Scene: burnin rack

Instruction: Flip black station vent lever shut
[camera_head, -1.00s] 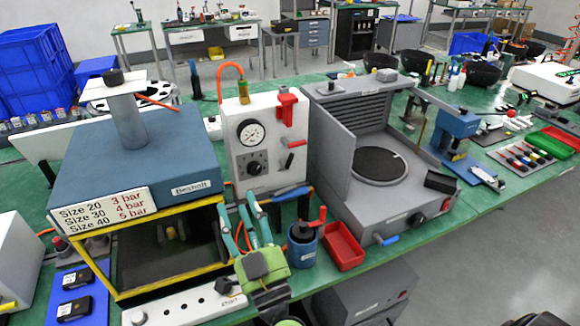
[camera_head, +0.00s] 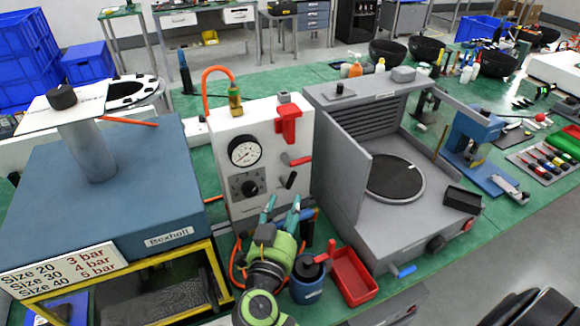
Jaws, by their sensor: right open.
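The white station panel (camera_head: 262,135) stands upright in the middle of the head view. It carries a round gauge (camera_head: 245,151) and, below it, a dark knob (camera_head: 249,188). A small black lever (camera_head: 290,180) sits at the panel's lower right, tilted, under a red-handled lever (camera_head: 300,161). Which of these is the vent lever I cannot tell for certain from labels. My right gripper (camera_head: 281,211) is open, its teal fingers pointing up and away, just in front of the panel's lower edge and below the black lever. I see nothing held between them. My left gripper is out of view.
A blue-grey press with a yellow frame (camera_head: 150,262) stands on the left. A grey station with a round plate (camera_head: 395,178) stands right of the panel. A blue cup (camera_head: 308,280) and a red tray (camera_head: 352,276) sit close right of my right gripper.

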